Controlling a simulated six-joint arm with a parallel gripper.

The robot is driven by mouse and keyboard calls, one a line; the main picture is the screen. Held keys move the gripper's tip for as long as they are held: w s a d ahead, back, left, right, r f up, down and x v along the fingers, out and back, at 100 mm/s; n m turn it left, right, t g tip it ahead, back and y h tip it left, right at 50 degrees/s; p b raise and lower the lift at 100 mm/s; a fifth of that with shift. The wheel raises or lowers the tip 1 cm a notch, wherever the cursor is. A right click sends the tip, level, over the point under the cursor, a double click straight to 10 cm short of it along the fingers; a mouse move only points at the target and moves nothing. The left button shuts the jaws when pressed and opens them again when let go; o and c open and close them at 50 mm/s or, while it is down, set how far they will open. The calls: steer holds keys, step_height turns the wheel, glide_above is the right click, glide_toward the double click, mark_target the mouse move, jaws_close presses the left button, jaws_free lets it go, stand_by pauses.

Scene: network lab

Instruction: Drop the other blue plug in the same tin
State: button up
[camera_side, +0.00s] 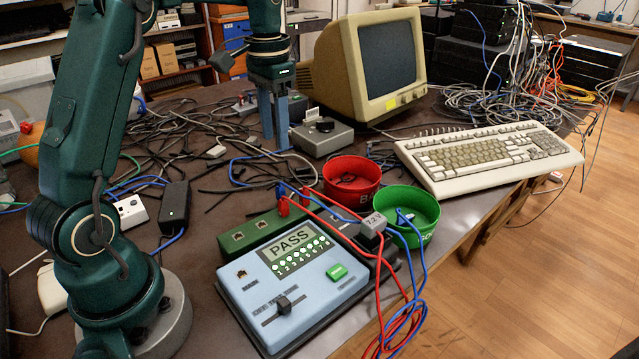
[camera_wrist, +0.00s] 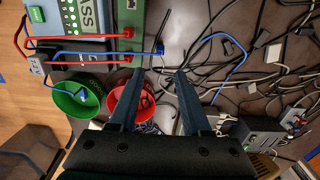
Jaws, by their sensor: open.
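My gripper (camera_side: 275,147) is open and empty, with its fingers pointing down behind the red tin (camera_side: 352,196). In the wrist view the gripper (camera_wrist: 159,72) has clear space between its fingertips. A blue plug (camera_wrist: 160,48) sits beside the green port box (camera_wrist: 128,20), just beyond the fingertips, at the end of a blue cable. In the side view the blue piece (camera_side: 281,189) by the green box is small and partly hidden. Another blue plug (camera_side: 404,216) lies inside the green tin (camera_side: 417,240) with its blue cable over the rim. Small dark things lie in the red tin.
A pale tester (camera_side: 290,275) reading PASS stands in front of the green box, with red plugs (camera_side: 304,195) in the box. A keyboard (camera_side: 488,160) and monitor (camera_side: 375,60) stand behind the tins. Tangled cables (camera_side: 180,135) cover the table on the left.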

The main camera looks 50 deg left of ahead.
steer(key=s+d+r+t, duration=0.2)
steer(key=s+d+t, duration=0.3)
steer(key=s+d, duration=0.8)
steer(key=shift+s, duration=0.9)
steer(key=shift+s+d+f+t, duration=0.25)
steer(key=shift+f+t, duration=0.05)
steer(key=shift+c, duration=0.8)
